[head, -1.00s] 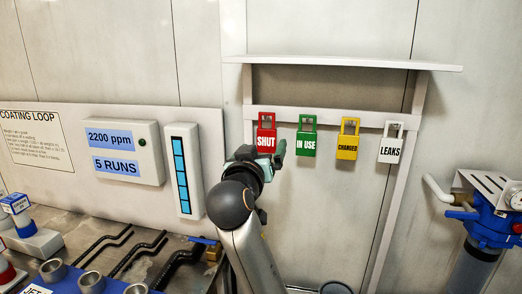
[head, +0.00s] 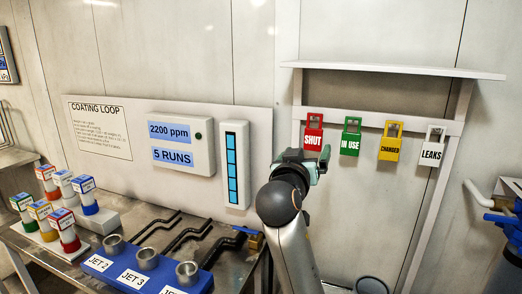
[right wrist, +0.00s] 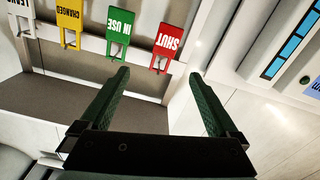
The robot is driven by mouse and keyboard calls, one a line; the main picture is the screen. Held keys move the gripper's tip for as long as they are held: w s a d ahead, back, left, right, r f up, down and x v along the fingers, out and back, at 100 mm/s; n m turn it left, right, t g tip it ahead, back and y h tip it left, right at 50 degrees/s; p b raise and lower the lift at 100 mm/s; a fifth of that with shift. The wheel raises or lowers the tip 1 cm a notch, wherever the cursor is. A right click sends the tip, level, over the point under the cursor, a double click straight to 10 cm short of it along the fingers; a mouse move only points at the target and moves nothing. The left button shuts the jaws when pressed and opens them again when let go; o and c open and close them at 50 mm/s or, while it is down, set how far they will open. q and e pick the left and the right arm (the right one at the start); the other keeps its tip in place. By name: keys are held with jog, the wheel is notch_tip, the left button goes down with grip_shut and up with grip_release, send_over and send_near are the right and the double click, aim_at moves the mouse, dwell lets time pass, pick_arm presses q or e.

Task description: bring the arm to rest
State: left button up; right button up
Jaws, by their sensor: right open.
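My right gripper (head: 312,165) is open, with nothing between its fingers. In the head view it is just below the red SHUT tag (head: 313,139), in front of the wall rack. In the right wrist view its two green fingers (right wrist: 158,74) are spread apart, and the red tag (right wrist: 168,40) hangs beyond them. The green IN USE tag (head: 350,138), yellow CHANGED tag (head: 390,143) and white LEAKS tag (head: 432,149) hang to the right on the same rail. My left gripper is not in view.
A white display panel (head: 183,133) and blue-barred gauge (head: 232,168) are on the wall to the left. A bench with pipes, a blue jet block (head: 137,276) and several coloured-topped bottles stands below. A blue fitting (head: 508,240) is at far right.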

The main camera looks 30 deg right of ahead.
jog(key=s+a+f+n+y+p, duration=0.1)
jog(key=a+f+n+y, duration=0.25)
jog(key=f, duration=0.65)
jog(key=s+a+f+n+y, duration=0.1)
jog(key=a+f+n+y, duration=0.25)
jog(key=f, duration=0.75)
jog(key=s+a+f+n+y+p, duration=0.1)
jog(key=a+f+n+y, duration=0.2)
jog(key=f, duration=0.7)
jog(key=s+a+f+g+y, duration=0.1)
jog(key=s+a+f+y, duration=0.2)
jog(key=s+a+f, duration=0.2)
jog(key=s+a+f+g+y+p, duration=0.1)
jog(key=s+a+f, duration=0.4)
jog(key=s+f, duration=0.7)
jog(key=s+y, duration=0.1)
jog(key=s, duration=0.4)
jog(key=shift+s+m+g+y, duration=0.2)
jog(key=shift+m+g+y, duration=0.2)
